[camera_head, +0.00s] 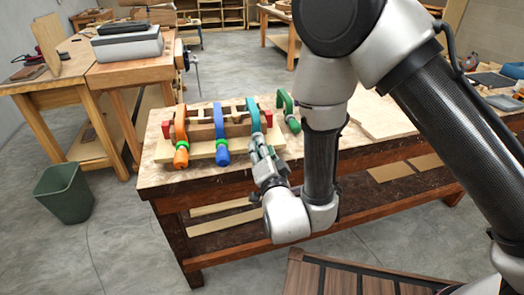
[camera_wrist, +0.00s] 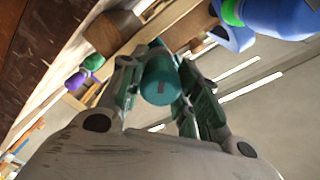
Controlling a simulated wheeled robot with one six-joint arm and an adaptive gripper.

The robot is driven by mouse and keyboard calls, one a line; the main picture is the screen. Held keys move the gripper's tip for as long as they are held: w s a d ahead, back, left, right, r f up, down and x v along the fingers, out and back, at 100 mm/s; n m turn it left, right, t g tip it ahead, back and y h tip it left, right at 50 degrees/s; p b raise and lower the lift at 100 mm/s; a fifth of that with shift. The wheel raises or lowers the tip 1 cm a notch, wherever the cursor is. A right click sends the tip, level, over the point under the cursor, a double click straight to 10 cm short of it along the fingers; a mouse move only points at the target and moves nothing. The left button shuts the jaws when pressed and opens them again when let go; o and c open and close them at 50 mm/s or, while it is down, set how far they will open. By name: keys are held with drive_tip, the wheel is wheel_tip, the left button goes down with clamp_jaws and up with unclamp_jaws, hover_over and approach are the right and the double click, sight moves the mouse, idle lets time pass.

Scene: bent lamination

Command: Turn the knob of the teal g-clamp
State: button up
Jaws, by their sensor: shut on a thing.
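The teal g-clamp (camera_head: 253,114) stands at the right end of a row of clamps on a wooden form on the workbench. Its knob (camera_wrist: 161,78) is a dark teal cylinder with a small reddish mark on its end, seen end-on in the wrist view. My gripper (camera_head: 261,150) reaches in from the front of the bench, just below the clamp. In the wrist view my gripper (camera_wrist: 158,92) has its two fingers on either side of the knob and is shut on it. In the head view the knob is mostly hidden by the gripper.
An orange clamp (camera_head: 181,126) and a blue clamp (camera_head: 220,125) stand to the left on the same form. A green clamp (camera_head: 287,105) is close on the right. A green bin (camera_head: 66,195) stands on the floor.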

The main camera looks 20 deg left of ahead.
drive_tip(key=m, duration=0.4)
drive_tip(key=shift+m, duration=0.3)
drive_tip(key=m, duration=0.3)
drive_tip(key=shift+f+m, duration=0.1)
drive_tip(key=shift+m, duration=0.2)
drive_tip(key=m, duration=0.4)
drive_tip(key=shift+m, duration=0.3)
drive_tip(key=m, duration=0.3)
drive_tip(key=shift+m, duration=0.3)
drive_tip(key=m, duration=0.4)
drive_tip(key=shift+f+m, duration=0.1)
drive_tip(key=shift+m, duration=0.2)
drive_tip(key=m, duration=0.3)
drive_tip(key=shift+m, duration=0.3)
drive_tip(key=m, duration=1.5)
drive_tip(key=shift+a, duration=0.1)
drive_tip(key=m, duration=0.7)
drive_tip(key=shift+r+m, duration=0.2)
drive_tip(key=shift+m, duration=0.1)
drive_tip(key=m, duration=1)
drive_tip(key=shift+r+m, duration=0.15)
drive_tip(key=shift+m, duration=0.25)
